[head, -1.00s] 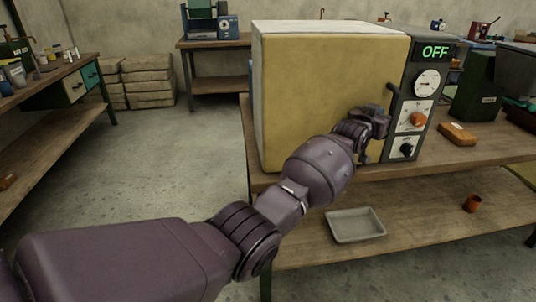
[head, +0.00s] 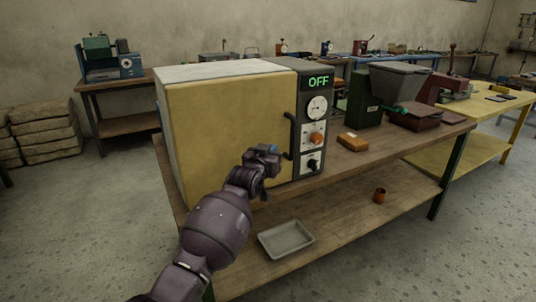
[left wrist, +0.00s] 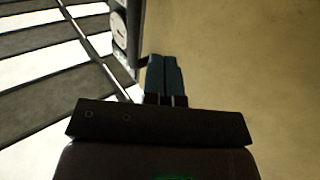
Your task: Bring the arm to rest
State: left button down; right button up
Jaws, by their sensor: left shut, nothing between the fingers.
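My left gripper (head: 268,152) is in front of the yellow door of an oven-like cabinet (head: 225,125), to the left of its dark handle (head: 291,135). The door looks closed, and the display (head: 318,81) reads OFF. In the left wrist view the two blue-grey fingers (left wrist: 165,76) are together with nothing between them. The yellow door (left wrist: 235,70) fills the right of that view. I cannot tell whether the fingers touch the door. My right gripper is out of view.
The cabinet stands on a wooden bench (head: 390,165). An orange-brown block (head: 352,142) and a green machine with a hopper (head: 368,100) are to its right. Open floor lies at left.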

pick_arm(q)
jog(key=s+a+r+t, duration=0.1)
jog(key=s+a+r, duration=0.2)
jog(key=s+r, duration=0.25)
jog(key=s+a+f+n+g+y+p, duration=0.1)
jog(key=s+a+f+y, duration=0.1)
jog(key=s+a+f, duration=0.7)
jog(key=s+a+f+n+y+p, duration=0.1)
jog(key=s+a+f+y, duration=0.1)
jog(key=s+a+f, duration=0.7)
jog(key=s+a+f+g+y, duration=0.1)
jog(key=s+f, duration=0.3)
jog(key=s, duration=0.6)
jog(key=s+a+f+n+g+y+p, duration=0.1)
jog(key=s+a+f, duration=0.3)
jog(key=s, duration=0.6)
jog(key=s+a+f+g+y, duration=0.1)
jog(key=s+a+f+g, duration=0.1)
jog(key=s+f, duration=0.4)
jog(key=s+g, duration=0.1)
jog(key=s, duration=0.3)
jog(key=shift+s+a+f+g+p, duration=0.15)
jog(key=shift+s+a+g+p, duration=0.15)
jog(key=shift+s+p, duration=0.1)
